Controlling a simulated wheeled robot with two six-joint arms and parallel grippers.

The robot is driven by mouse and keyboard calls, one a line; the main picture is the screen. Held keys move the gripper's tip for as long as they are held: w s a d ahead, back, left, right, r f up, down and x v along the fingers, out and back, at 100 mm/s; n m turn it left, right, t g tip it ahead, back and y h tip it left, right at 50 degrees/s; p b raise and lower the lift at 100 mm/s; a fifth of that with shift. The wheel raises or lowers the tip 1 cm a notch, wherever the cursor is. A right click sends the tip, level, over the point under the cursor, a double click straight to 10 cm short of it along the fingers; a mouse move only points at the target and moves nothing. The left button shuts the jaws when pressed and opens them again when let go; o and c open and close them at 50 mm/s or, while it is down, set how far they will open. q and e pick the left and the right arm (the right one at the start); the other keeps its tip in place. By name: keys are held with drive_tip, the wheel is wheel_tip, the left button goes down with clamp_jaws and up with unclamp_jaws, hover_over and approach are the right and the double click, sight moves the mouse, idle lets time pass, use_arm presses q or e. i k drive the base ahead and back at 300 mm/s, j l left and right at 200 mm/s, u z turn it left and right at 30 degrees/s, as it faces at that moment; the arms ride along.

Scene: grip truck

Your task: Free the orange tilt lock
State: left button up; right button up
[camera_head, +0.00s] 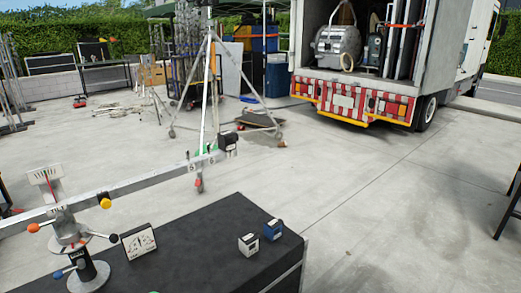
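A small lever with an orange knob (33,228) sticks out to the left from the pivot head of a short stand (88,272) at the lower left. This looks like the tilt lock. The pivot head carries a long grey beam (140,184) that rises to the right. A black-ended lever (112,238) points right from the head, and a blue-ended lever (58,274) sits lower on the stand. A yellow-orange knob (104,202) is on the beam. Neither of my grippers is in view, and nothing touches the orange knob.
A black case top (200,245) bears a dial meter (139,241), a white-topped block (248,244) and a blue block (273,229). A black box (228,143) is on the beam's far end. A tripod (205,90) and an open truck (365,95) stand behind.

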sight(34, 228)
drive_tip(key=u, duration=1.35)
